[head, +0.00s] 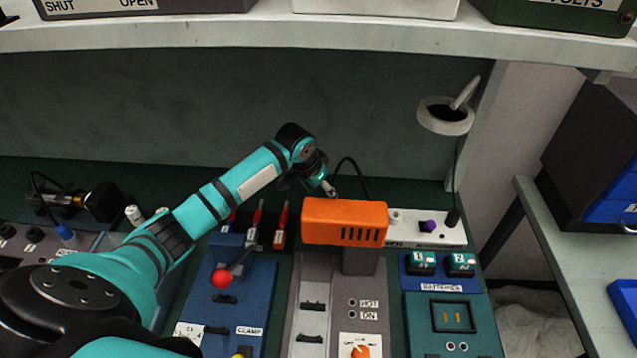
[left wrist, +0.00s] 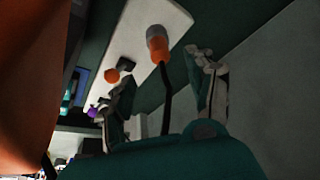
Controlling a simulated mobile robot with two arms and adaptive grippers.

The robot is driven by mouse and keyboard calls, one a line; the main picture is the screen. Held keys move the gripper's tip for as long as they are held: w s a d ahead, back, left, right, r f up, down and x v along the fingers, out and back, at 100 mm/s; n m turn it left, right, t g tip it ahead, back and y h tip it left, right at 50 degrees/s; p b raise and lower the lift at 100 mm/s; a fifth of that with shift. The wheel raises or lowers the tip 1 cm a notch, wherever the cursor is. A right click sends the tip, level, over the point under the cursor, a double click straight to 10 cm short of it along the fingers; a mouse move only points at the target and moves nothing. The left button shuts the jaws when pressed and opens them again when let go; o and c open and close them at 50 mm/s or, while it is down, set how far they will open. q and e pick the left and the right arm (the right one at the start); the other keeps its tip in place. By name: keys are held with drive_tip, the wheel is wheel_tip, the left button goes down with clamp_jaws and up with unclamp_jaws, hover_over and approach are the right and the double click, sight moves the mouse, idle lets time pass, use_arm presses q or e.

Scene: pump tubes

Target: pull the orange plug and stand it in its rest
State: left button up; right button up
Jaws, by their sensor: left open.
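The orange plug (left wrist: 157,42) with a grey end shows in the left wrist view, at a white strip (left wrist: 135,30). A black cable runs from it between my left gripper's fingers. My left gripper (left wrist: 164,72) is open, one finger each side of the cable, apart from the plug. In the head view this gripper (head: 328,187) is behind the orange housing (head: 318,222), which hides the plug. The white strip (head: 443,240) shows to the right of the housing. I cannot make out the plug's rest. My right gripper is not in view.
A purple knob (head: 430,226) and a black plug (head: 453,218) are on the strip. A shelf (head: 330,33) spans above; a lamp (head: 446,115) hangs at right.

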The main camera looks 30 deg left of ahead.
use_arm(q)
drive_tip(key=v, duration=0.3)
drive_tip(key=shift+s+r, duration=0.2)
drive_tip(key=shift+r, duration=0.15)
idle(0.7)
